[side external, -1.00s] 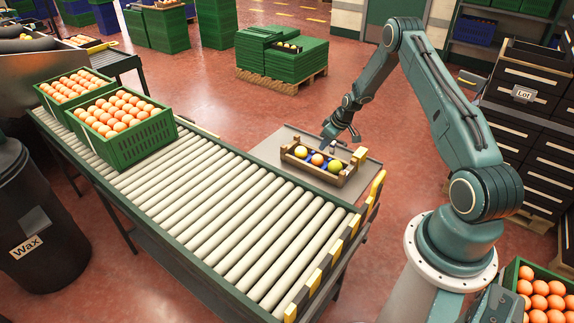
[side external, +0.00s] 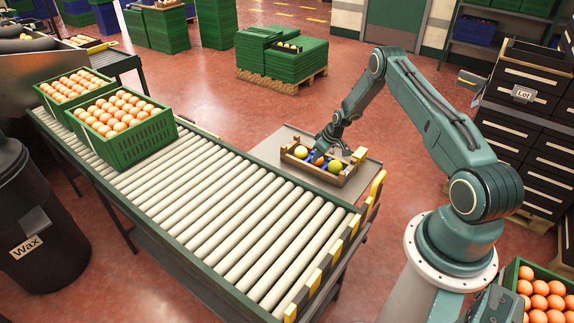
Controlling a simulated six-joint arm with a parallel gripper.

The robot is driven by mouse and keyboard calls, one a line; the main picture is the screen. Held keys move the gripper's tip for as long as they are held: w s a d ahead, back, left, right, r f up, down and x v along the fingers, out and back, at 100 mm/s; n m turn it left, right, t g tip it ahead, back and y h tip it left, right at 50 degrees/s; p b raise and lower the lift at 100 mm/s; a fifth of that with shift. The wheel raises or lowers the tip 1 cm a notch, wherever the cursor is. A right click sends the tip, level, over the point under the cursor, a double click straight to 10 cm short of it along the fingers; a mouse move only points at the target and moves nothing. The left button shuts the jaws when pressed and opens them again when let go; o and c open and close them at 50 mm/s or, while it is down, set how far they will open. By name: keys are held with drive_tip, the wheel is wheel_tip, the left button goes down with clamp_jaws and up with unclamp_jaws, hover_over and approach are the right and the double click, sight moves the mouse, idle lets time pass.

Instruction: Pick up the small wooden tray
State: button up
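The small wooden tray (side external: 311,171) sits on a grey side table beside the far right end of the roller conveyor. It holds a yellow fruit (side external: 300,152) at the left, an orange fruit (side external: 318,159) in the middle and a yellow-green fruit (side external: 335,165) at the right, on blue lining. My gripper (side external: 322,153) is low over the middle of the tray, and its lower end overlaps the orange fruit in this view. Its fingers are too small and partly hidden, so I cannot tell whether it touches or grips anything.
The grey side table (side external: 277,137) has bare room around the tray. The roller conveyor (side external: 215,205) is empty in its near half. A green crate (side external: 150,140) of oranges stands on its far left part. Yellow-tipped guards (side external: 376,190) rise at the conveyor's right corner.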

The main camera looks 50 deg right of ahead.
sight(311, 166)
drive_tip(key=shift+w+f, duration=0.3)
drive_tip(key=shift+f, duration=0.35)
drive_tip(key=shift+x, duration=2.55)
drive_tip(key=shift+a, duration=0.1)
drive_tip(key=shift+c, duration=0.4)
clamp_jaws()
